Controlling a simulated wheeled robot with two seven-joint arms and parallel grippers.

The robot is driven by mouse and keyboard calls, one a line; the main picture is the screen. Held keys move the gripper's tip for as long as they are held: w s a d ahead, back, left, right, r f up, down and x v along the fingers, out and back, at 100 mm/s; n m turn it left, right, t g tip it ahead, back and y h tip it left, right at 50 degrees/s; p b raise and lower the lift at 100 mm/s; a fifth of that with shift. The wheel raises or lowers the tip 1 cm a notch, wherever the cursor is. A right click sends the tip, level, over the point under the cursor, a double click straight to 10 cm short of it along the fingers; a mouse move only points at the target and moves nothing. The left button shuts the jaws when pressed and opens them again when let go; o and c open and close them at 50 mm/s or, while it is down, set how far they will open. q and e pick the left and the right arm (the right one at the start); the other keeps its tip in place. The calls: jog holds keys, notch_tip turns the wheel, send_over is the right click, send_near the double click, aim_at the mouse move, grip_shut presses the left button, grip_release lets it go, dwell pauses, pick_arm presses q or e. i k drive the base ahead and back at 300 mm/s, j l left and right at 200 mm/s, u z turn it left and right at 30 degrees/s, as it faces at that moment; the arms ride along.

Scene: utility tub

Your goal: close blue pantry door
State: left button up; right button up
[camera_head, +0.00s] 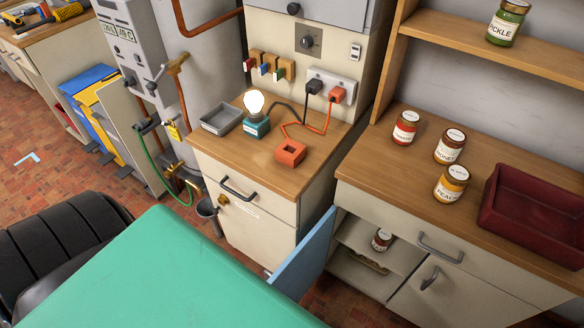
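The blue pantry door (306,258) stands open on the lower left side of the pantry cabinet. It swings out toward me, and the shelves inside the cabinet show to its right. A small jar (381,240) stands on the upper inner shelf. The near lower part of the door is hidden behind a large green surface in the foreground. Neither of my grippers shows in this view.
The green surface (165,270) fills the lower left, beside a black ribbed seat-like object (60,250). Several jars and a dark red tray (535,205) stand on the pantry counter. A cabinet with a lit bulb (254,106) stands left of the door.

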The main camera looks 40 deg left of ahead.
aim_at(297, 275)
jog(key=j+z, duration=0.15)
jog(key=j, duration=0.25)
jog(key=k+j+z, duration=0.1)
jog(key=j, duration=0.25)
jog(key=k+j+z, duration=0.15)
jog(key=j, duration=0.25)
jog(key=k+j+z, duration=0.15)
jog(key=j, duration=0.2)
jog(key=k+j+z, duration=0.1)
jog(key=j, duration=0.25)
jog(key=k+j+z, duration=0.15)
jog(key=j, duration=0.2)
